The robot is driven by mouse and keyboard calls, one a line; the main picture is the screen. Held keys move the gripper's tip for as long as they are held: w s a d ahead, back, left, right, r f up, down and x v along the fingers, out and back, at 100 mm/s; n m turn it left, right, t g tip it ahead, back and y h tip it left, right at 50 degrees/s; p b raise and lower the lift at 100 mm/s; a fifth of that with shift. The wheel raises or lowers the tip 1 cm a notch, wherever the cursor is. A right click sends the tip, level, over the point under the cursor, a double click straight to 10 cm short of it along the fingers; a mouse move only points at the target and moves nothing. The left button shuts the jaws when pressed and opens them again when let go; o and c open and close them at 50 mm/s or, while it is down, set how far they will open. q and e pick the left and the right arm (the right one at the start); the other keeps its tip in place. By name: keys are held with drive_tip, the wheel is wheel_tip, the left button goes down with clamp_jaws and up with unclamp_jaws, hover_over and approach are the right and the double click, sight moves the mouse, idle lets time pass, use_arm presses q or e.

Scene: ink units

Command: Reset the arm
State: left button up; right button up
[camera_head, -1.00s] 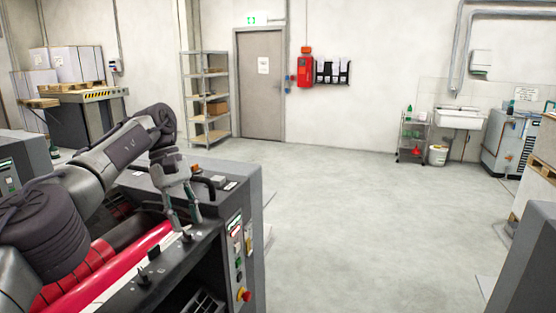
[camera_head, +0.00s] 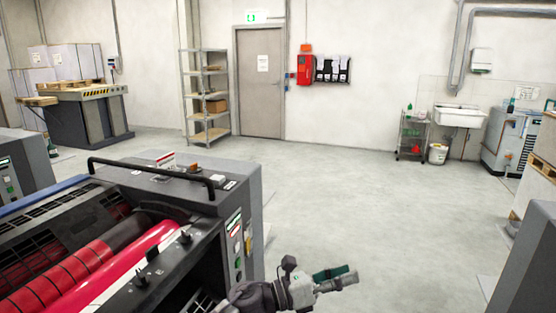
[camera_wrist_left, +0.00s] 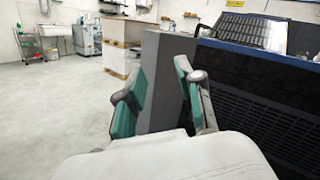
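My left gripper (camera_head: 338,276) is low in the head view, to the right of the ink unit's end panel, with its fingers directed right. In the left wrist view its two green-padded fingers (camera_wrist_left: 160,88) stand apart with nothing held between them. The ink unit (camera_head: 235,190) is a grey machine with red rollers (camera_head: 75,268) and a black handle bar (camera_head: 150,168) along its top. Most of my left arm is outside the head view. My right gripper is in neither current view.
Open concrete floor (camera_head: 370,210) lies beyond the gripper. A dark grey machine side (camera_head: 530,260) stands at the lower right. In the left wrist view, a dark machine with a vented side (camera_wrist_left: 265,110) is close on the right. A shelf rack (camera_head: 207,100) stands by the door.

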use_arm(q)
drive_tip(key=s+a+f+n+t+y, duration=0.25)
drive_tip(key=a+f+n+y, duration=0.35)
drive_tip(key=n, duration=0.5)
drive_tip(key=s+a+f+n+t+y, duration=0.15)
drive_tip(key=a+n+t+y, duration=0.25)
drive_tip(key=a+n, duration=0.45)
drive_tip(key=s+a+f+n+t+y, duration=0.1)
drive_tip(key=a+f+n+t+y, duration=0.3)
drive_tip(key=n, duration=0.8)
drive_tip(key=s+a+f+n+g+y, duration=0.25)
drive_tip(key=s+a+n+g, duration=0.2)
drive_tip(key=s, duration=0.45)
drive_tip(key=s+a+f+n+g+y, duration=0.1)
drive_tip(key=s+a+f+n+g, duration=0.25)
drive_tip(key=s+a, duration=0.45)
drive_tip(key=s+a+f+n+g+y, duration=0.1)
drive_tip(key=s+a+f+n+g, duration=0.35)
drive_tip(key=s, duration=0.65)
drive_tip(key=s+f+x, duration=0.1)
drive_tip(key=s+x, duration=0.2)
drive_tip(key=x, duration=0.9)
drive_tip(key=s+x, duration=0.2)
drive_tip(key=x, duration=1)
drive_tip(key=s+a+f+g, duration=0.1)
drive_tip(key=s+a+f, duration=0.1)
drive_tip(key=s+f, duration=1.5)
drive_tip(key=shift+s+a+g+p, duration=0.3)
drive_tip(key=shift+s+p, duration=0.1)
drive_tip(key=shift+s, duration=0.2)
